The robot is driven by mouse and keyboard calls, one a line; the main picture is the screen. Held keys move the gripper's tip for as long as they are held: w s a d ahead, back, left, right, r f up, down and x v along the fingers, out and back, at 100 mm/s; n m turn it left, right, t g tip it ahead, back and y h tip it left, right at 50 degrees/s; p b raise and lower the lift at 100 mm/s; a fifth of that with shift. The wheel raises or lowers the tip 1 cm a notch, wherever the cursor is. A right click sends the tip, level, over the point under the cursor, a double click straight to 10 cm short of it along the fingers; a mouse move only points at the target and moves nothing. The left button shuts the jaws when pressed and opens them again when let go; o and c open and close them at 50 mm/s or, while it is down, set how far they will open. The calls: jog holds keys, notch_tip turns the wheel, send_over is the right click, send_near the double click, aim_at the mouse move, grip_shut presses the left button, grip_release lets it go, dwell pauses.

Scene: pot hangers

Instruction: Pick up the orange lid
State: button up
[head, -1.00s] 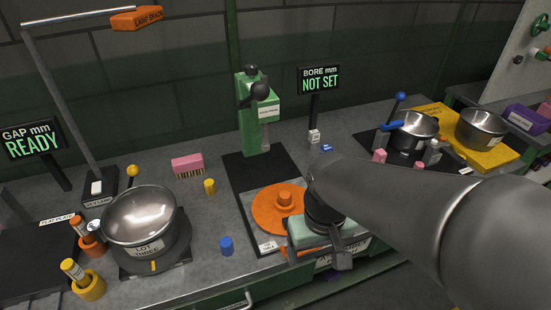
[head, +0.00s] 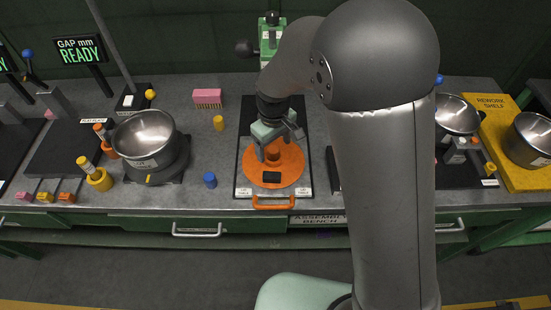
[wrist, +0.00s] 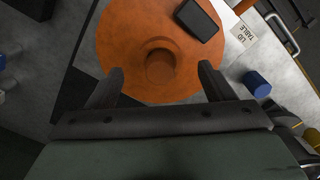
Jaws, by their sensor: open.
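The orange lid (head: 289,171) is a round disc with a raised centre knob, lying flat on the lid table plate in front of the green press. A small black block (head: 272,177) sits on the lid near its front edge. In the wrist view the lid (wrist: 120,50) fills the top middle, with its knob (wrist: 160,66) just beyond and between my fingertips. My gripper (head: 273,150) is open above the lid's back-left part; its fingers (wrist: 160,78) are apart and hold nothing. Whether they touch the lid cannot be told.
A blue cylinder (head: 209,180) and a yellow cylinder (head: 218,122) stand left of the plate. A steel pot (head: 145,134) sits on a dark stand further left. The yellow rework shelf (head: 500,165) is at the right. My arm hides part of the bench right of the lid.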

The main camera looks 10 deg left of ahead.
aim_at(275, 151)
jog(key=shift+f+p, duration=0.3)
jog(key=shift+f, duration=1.5)
jog(key=shift+d, duration=0.1)
jog(key=c, duration=1.2)
jog(key=shift+r, duration=0.2)
jog(key=shift+c, duration=0.7)
